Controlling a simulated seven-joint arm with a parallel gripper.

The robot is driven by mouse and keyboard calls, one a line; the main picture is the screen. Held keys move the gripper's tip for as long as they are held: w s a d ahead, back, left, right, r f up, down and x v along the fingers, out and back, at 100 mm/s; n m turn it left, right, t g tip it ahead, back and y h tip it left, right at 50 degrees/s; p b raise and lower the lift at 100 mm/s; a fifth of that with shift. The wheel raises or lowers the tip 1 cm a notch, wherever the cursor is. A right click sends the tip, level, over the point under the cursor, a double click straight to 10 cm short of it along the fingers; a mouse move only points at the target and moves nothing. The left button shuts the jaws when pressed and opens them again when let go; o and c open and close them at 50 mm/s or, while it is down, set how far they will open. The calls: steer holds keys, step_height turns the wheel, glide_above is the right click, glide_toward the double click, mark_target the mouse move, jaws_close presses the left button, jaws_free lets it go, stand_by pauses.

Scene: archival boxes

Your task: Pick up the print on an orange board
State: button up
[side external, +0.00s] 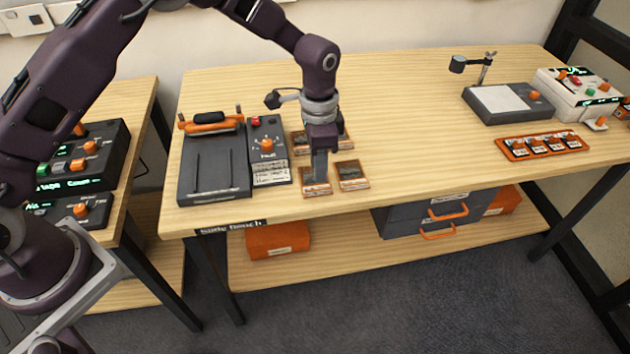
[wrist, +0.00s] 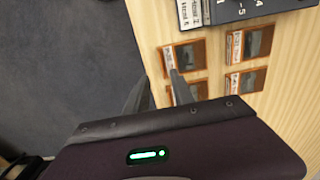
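Several small prints on orange-brown boards lie flat on the table. In the side view they are the front left print (side external: 316,189), the front right print (side external: 352,175), and two at the back, partly hidden behind my gripper (side external: 320,180). The wrist view shows them as the front left print (wrist: 187,55), the front right print (wrist: 190,92), and the back pair (wrist: 249,43) and (wrist: 246,80). My gripper (wrist: 158,78) is open and empty, fingers pointing down. One finger overlaps the front prints in the wrist view; contact cannot be told.
A dark flat tray device (side external: 215,170) and a control box (side external: 268,150) stand left of the prints. An orange rack (side external: 543,146), a grey lamp device (side external: 508,102) and a white box (side external: 580,92) stand at the right. The table's middle is clear. Its front edge is close to the prints.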

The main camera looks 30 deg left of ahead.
mark_target(320, 189)
steer(key=f, duration=0.7)
steer(key=shift+w+d+f, duration=0.1)
steer(key=shift+w+f, duration=0.15)
steer(key=shift+w, duration=0.05)
jaws_close()
